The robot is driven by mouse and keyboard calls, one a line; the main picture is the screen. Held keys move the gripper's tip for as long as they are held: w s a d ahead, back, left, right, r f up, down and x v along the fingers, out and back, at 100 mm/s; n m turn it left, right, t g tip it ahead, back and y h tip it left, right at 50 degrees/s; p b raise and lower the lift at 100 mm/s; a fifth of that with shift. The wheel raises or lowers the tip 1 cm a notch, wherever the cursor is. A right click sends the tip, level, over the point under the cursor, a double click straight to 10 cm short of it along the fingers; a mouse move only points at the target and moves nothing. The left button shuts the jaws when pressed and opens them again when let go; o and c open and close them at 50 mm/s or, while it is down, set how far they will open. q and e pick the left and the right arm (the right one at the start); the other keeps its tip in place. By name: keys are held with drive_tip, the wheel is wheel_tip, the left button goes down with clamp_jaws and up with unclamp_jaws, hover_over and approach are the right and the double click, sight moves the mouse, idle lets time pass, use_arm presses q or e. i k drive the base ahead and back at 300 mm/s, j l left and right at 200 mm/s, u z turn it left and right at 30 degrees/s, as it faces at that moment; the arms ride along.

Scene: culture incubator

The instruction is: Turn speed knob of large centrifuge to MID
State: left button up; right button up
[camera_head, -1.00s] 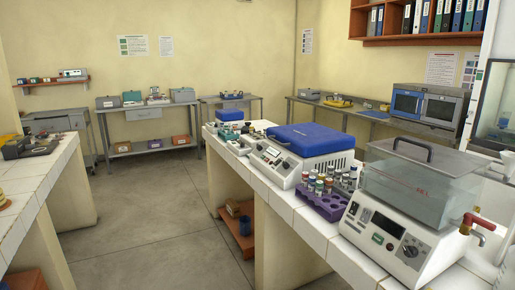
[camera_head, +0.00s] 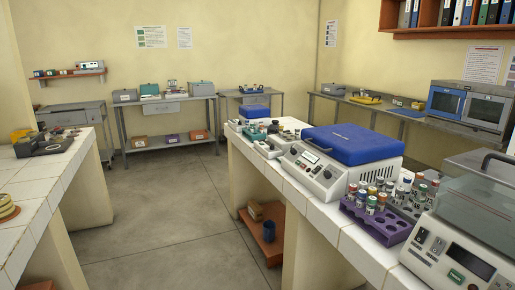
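The large centrifuge (camera_head: 336,160) stands on the white tiled counter right of centre, with a white body and a shut blue lid (camera_head: 352,143). Its sloped front panel carries a small display (camera_head: 310,157) and a dark speed knob (camera_head: 327,174) near the right end. The knob's pointer and the panel labels are too small to read. Neither of my grippers is in view.
A purple tube rack (camera_head: 385,226) with several capped tubes stands just right of the centrifuge. A water bath (camera_head: 462,255) is at the right edge. Small instruments (camera_head: 268,140) stand behind the centrifuge. The floor (camera_head: 170,215) between the counters is clear.

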sight(294, 151)
drive_tip(key=i+j+u, duration=0.35)
drive_tip(key=i, duration=0.2)
drive_tip(key=i+u, duration=0.35)
drive_tip(key=i, duration=0.2)
drive_tip(key=i+z, duration=0.2)
drive_tip(key=i, duration=0.2)
drive_tip(key=i+j+z, duration=0.2)
drive_tip(key=i, duration=0.2)
drive_tip(key=i+j+z, duration=0.15)
drive_tip(key=i, duration=0.2)
drive_tip(key=i+j+z, duration=0.2)
drive_tip(key=i+z, duration=0.25)
drive_tip(key=i+j+z, duration=0.2)
drive_tip(key=j+z, duration=0.15)
drive_tip(key=z, duration=0.15)
